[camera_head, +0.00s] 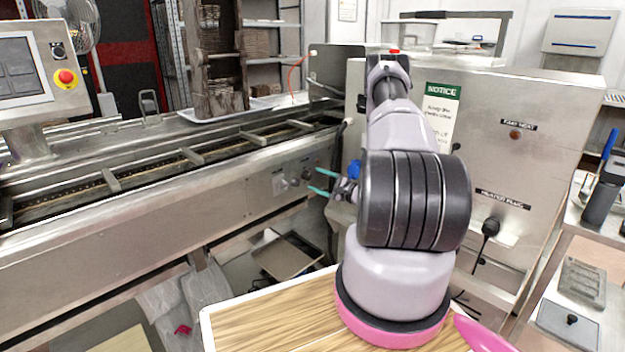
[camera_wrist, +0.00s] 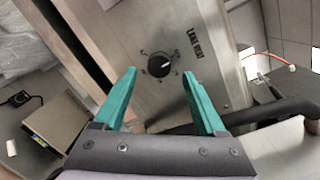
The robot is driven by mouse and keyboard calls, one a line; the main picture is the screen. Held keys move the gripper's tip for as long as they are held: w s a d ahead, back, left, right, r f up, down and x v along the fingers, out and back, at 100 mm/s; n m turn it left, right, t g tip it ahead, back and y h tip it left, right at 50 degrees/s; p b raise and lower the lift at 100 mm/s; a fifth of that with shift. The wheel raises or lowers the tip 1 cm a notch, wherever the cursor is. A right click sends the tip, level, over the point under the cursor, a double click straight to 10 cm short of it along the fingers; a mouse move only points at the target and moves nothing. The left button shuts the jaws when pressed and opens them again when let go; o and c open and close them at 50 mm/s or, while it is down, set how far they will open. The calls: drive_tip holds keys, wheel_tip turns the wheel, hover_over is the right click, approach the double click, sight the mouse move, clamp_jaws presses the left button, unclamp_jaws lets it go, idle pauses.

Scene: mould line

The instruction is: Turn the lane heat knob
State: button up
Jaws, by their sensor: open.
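The lane heat knob (camera_wrist: 158,64) is a round black dial with a light pointer line, on a steel panel under the "LANE HEAT" label (camera_wrist: 195,44) in the wrist view. Marks ring it. My gripper (camera_wrist: 158,82) is open, with its two teal fingers on either side of the knob's position in the picture. The fingertips look short of the knob, and no contact shows. In the head view my gripper (camera_head: 320,181) is beside the conveyor's side panel (camera_head: 270,185), where small dark knobs show close to the fingertips.
The steel conveyor (camera_head: 130,190) runs along the left. A tall steel cabinet (camera_head: 550,150) with a notice and a heater plug (camera_head: 490,228) stands at the right. In the wrist view a dark pipe or hose (camera_wrist: 265,115) lies right of the fingers.

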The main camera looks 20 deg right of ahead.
sight(309, 176)
drive_tip(key=shift+x, duration=1.55)
clamp_jaws()
